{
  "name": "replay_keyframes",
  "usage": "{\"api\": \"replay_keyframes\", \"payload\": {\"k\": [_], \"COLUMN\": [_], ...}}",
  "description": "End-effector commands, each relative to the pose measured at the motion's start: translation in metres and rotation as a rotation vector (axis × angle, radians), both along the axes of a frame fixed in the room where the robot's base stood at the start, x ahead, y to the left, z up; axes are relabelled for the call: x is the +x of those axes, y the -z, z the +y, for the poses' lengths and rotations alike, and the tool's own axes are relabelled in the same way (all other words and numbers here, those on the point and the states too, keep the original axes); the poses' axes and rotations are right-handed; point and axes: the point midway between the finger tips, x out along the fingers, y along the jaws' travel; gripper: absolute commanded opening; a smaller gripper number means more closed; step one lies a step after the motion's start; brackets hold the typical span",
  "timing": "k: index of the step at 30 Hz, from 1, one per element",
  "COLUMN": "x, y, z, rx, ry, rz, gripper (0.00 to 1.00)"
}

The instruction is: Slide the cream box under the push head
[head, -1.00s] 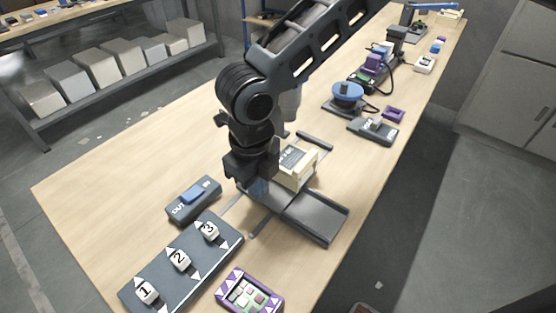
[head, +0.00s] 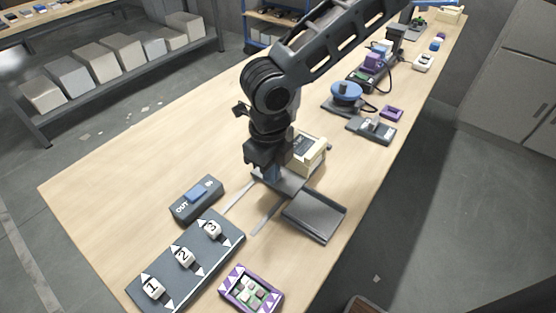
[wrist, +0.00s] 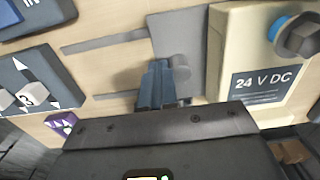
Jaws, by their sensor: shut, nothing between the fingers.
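The cream box (head: 311,154) stands on the table just right of my gripper in the head view. In the wrist view the cream box (wrist: 228,55) fills the right, with a dark "24 V DC" label. My gripper (head: 271,176) is shut and low, beside a grey plate (head: 290,183) next to the box. In the wrist view the blue fingertips of my gripper (wrist: 158,80) are together at the grey plate (wrist: 187,28) and its rounded knob (wrist: 180,68); contact is unclear. I cannot make out the push head; my arm hides part of that area.
Two slim rails (head: 266,213) lie on the near side. A grey tray (head: 315,216) lies in front. A numbered panel (head: 186,262), an OUT/IN switch box (head: 196,199) and a purple-framed pad (head: 251,288) are nearer. A blue-topped device (head: 347,92) stands beyond.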

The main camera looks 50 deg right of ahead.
Motion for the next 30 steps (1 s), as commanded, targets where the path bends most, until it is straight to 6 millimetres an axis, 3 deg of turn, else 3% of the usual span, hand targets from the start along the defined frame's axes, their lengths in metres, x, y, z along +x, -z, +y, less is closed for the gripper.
{"api": "replay_keyframes", "payload": {"k": [17,30], "x": [0.000,0.000], "y": [-0.001,-0.001], "z": [-0.025,-0.019], "rx": [-0.001,0.001], "ry": [0.002,0.001], "rz": [0.001,0.001], "gripper": [0.00,0.00]}}
